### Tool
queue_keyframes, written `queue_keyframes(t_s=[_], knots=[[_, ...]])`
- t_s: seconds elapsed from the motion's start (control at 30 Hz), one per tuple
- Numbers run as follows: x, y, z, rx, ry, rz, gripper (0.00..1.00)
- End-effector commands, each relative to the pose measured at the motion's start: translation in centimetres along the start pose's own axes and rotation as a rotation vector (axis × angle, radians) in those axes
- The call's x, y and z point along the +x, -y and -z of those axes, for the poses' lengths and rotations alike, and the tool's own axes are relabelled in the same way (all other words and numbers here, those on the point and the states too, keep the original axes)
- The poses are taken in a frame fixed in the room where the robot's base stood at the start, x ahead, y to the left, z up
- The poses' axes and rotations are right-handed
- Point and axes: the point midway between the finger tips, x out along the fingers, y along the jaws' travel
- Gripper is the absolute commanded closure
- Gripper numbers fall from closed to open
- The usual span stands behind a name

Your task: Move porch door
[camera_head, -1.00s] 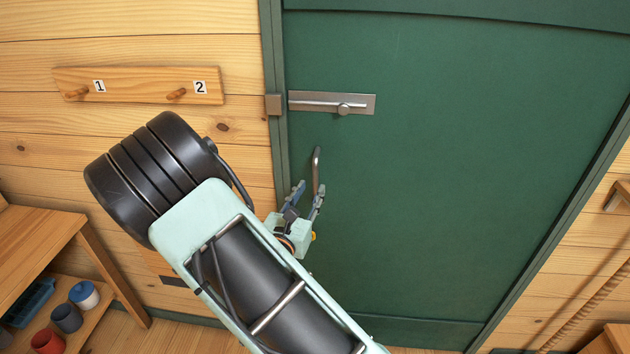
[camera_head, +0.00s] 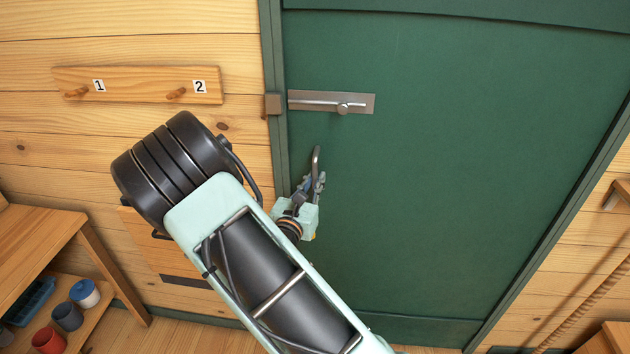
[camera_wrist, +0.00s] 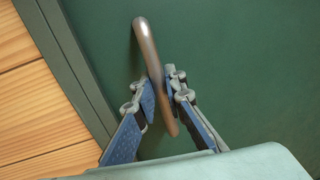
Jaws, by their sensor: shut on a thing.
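The green porch door (camera_head: 450,170) fills the middle and right of the head view and sits flush in its green frame. Its curved metal handle (camera_head: 316,160) is near the left edge, below the bolt. My gripper (camera_head: 312,184) is at the handle's lower part. In the wrist view, my gripper (camera_wrist: 160,98) has its blue-padded fingers closed on both sides of the handle (camera_wrist: 150,60). The handle's upper bend shows above the fingers and its lower end below them. A metal slide bolt (camera_head: 325,102) lies across the door above the handle, beside its keeper (camera_head: 273,104) on the frame.
A peg rail (camera_head: 140,86) with pegs marked 1 and 2 is on the wood wall at left. A wooden shelf bench (camera_head: 35,240) with cups stands at lower left. A rope (camera_head: 590,305) hangs at right.

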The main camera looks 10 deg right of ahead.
Motion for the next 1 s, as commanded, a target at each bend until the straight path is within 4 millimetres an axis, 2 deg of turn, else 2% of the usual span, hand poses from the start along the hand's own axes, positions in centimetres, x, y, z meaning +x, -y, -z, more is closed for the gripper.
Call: queue_keyframes(t_s=[0.33, 0.73, 1.0], knots=[[0.2, -0.1, 0.0, 0.001, 0.001, 0.004, 1.0], [5.7, -1.6, 0.1, 0.002, 0.003, 0.085, 1.0], [6.7, -1.9, 0.1, -0.001, -0.002, 0.098, 1.0]])
